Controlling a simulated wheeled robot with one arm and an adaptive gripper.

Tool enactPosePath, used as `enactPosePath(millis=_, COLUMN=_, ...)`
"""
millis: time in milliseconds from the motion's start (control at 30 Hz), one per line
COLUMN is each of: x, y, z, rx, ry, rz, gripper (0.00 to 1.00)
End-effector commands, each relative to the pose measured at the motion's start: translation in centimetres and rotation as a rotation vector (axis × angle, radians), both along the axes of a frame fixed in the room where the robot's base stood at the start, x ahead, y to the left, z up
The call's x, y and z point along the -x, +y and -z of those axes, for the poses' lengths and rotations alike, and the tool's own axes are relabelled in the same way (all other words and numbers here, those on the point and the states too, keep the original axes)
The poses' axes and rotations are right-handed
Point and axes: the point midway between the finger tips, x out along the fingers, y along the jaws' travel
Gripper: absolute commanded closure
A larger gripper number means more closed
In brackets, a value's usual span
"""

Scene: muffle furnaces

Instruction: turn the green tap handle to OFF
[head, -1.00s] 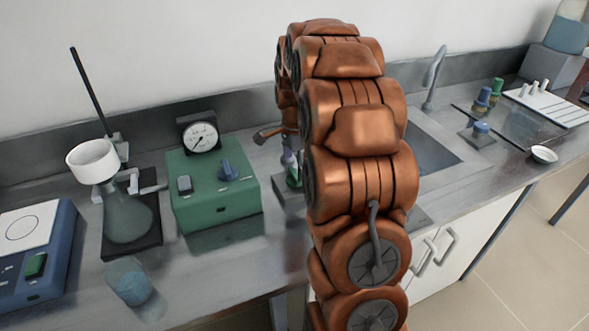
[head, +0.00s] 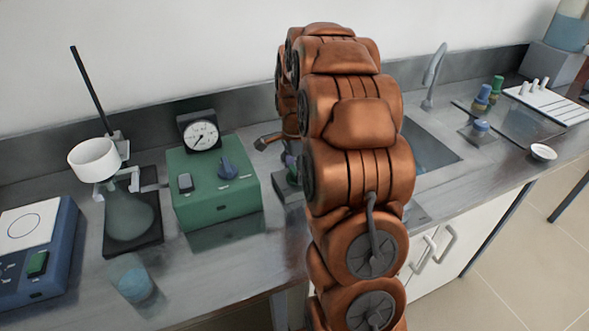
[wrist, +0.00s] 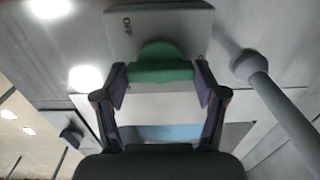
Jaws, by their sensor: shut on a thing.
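The green tap handle (wrist: 161,72) is a rounded piece in front of a grey block (wrist: 180,22) in the wrist view. The word OFF is printed on the block, left of the handle in that view. My gripper (wrist: 161,82) has one finger at each side of the handle and is shut on it. In the head view, a small part of the green handle (head: 293,171) shows beside my arm. My arm hides the rest of it and most of my gripper there.
A green box with a gauge and blue knob (head: 215,185) stands left of my arm. Further left are a stand with a flask (head: 128,218) and a small beaker (head: 133,283). Right of my arm are the sink (head: 430,155) and its faucet (head: 433,75).

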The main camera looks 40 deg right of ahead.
Motion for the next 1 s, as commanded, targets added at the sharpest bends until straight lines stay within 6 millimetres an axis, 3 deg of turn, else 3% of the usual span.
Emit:
enactPosePath(millis=133, x=-0.03, y=-0.01, z=-0.01, rx=0.0, ry=-0.001, rz=0.0, gripper=0.64)
enactPosePath(millis=467, x=-0.07, y=-0.03, z=0.12, rx=0.002, ry=-0.003, rz=-0.05, gripper=0.64)
enactPosePath(millis=1000, x=-0.08, y=0.01, z=0.25, rx=0.002, ry=-0.004, rz=-0.479, gripper=0.64)
